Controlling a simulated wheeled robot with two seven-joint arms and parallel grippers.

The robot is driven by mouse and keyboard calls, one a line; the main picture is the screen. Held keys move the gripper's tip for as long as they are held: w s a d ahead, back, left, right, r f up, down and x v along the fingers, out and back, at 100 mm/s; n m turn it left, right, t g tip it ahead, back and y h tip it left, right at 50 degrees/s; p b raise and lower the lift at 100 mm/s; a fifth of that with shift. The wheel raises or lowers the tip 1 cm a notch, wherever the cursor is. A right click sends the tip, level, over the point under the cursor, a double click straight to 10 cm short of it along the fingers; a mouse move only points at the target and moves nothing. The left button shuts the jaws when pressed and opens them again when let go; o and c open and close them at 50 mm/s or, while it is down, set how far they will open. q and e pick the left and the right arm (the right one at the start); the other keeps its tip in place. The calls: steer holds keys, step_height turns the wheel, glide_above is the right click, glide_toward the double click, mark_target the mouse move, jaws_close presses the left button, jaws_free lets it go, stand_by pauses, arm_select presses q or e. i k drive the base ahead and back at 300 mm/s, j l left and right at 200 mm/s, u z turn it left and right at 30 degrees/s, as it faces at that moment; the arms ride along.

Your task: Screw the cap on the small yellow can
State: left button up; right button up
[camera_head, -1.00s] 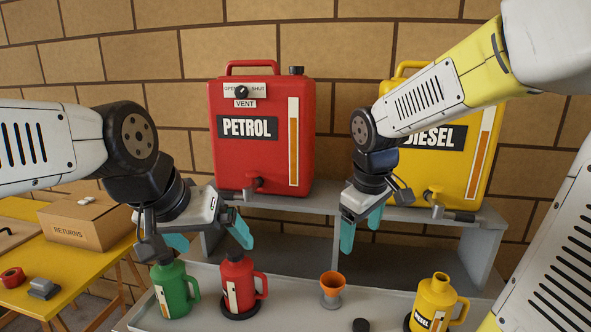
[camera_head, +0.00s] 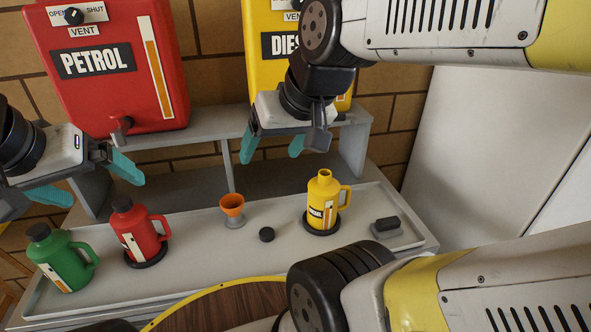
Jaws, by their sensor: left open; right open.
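The small yellow can (camera_head: 318,212) stands upright on a dark round pad (camera_head: 308,226) in the grey tray, its handle to the right. Its neck is open, with no cap on it. A small black cap (camera_head: 266,235) lies on the tray floor, left of the can. My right gripper (camera_head: 272,152) is open and empty, above and behind the cap, up and left of the can. My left gripper (camera_head: 90,182) is open and empty, above and behind the capped red can (camera_head: 136,236) and the green can (camera_head: 62,262).
An orange funnel (camera_head: 232,203) stands in a grey holder left of the cap. A dark block (camera_head: 387,224) sits at the right of the tray (camera_head: 200,262). A grey shelf (camera_head: 190,143) bears the big red petrol tank (camera_head: 95,100) and yellow diesel tank (camera_head: 262,75). A round wooden top (camera_head: 225,305) is in front.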

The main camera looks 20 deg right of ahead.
mark_target(323, 190)
steer(key=z, duration=1.2)
